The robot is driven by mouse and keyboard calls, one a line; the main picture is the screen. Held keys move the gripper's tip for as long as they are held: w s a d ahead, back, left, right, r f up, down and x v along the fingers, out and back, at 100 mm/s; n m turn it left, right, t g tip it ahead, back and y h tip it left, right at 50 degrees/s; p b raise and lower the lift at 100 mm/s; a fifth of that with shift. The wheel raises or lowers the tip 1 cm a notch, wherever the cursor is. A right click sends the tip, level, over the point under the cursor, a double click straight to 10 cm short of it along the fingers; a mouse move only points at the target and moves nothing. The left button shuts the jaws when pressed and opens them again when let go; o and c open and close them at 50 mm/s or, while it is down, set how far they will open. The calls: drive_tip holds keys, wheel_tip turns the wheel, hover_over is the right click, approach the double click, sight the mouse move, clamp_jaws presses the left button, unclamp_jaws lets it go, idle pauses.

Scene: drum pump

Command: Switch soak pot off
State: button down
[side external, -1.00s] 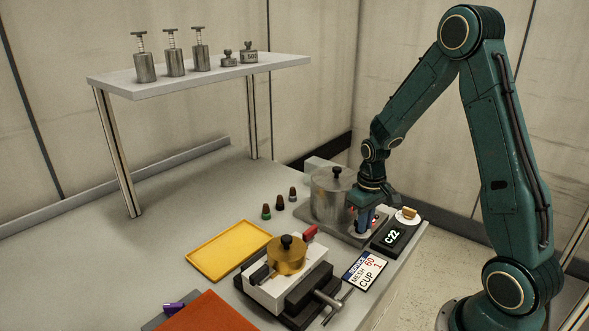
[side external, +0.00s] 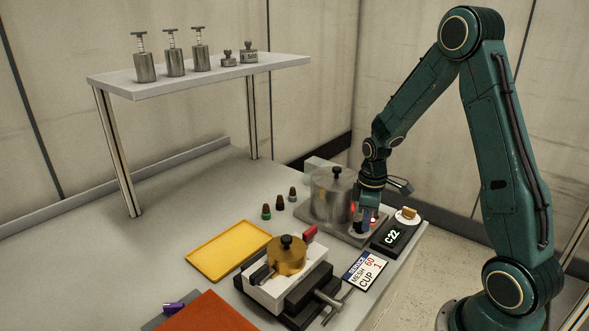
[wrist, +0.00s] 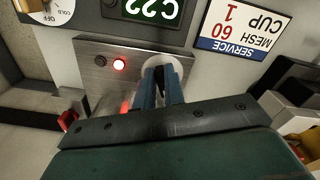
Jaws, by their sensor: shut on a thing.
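The soak pot (side external: 333,197) is a lidded metal pot with a black lid knob, standing on a grey metal base at the back right of the bench. The base plate also shows in the wrist view (wrist: 88,50). A red lamp (wrist: 119,64) glows on it beside a dark one (wrist: 100,60). A white round dial (wrist: 181,68) sits on the same plate. My gripper (side external: 364,226) is down at this dial, its blue fingers (wrist: 162,78) shut on the control knob at its middle. The fingers hide the knob and its pointer.
A service card (side external: 363,271) lies in front. A vise (side external: 290,285) holds a brass cup (side external: 287,256). A yellow tray (side external: 228,250) lies left. A shelf (side external: 200,75) carries weights.

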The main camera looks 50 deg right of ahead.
idle(0.3)
drive_tip(key=c, duration=1.5)
unclamp_jaws()
drive_tip(key=shift+r, duration=0.1)
wheel_tip(320, 180, up, 14)
drive_tip(key=shift+f, duration=0.2)
drive_tip(key=o, duration=0.3)
drive_tip(key=shift+o, duration=1.4)
drive_tip(key=shift+a, duration=0.1)
drive_tip(key=a+m+h, duration=0.1)
drive_tip(key=a+m, duration=0.1)
drive_tip(key=m, duration=0.4)
drive_tip(key=a+m+t+h, duration=0.1)
drive_tip(key=a+m, duration=0.1)
drive_tip(key=m, duration=0.4)
drive_tip(key=s+a+f+m+h, duration=0.1)
drive_tip(key=m+h, duration=0.1)
drive_tip(key=m, duration=0.4)
drive_tip(key=shift+a+t, duration=0.4)
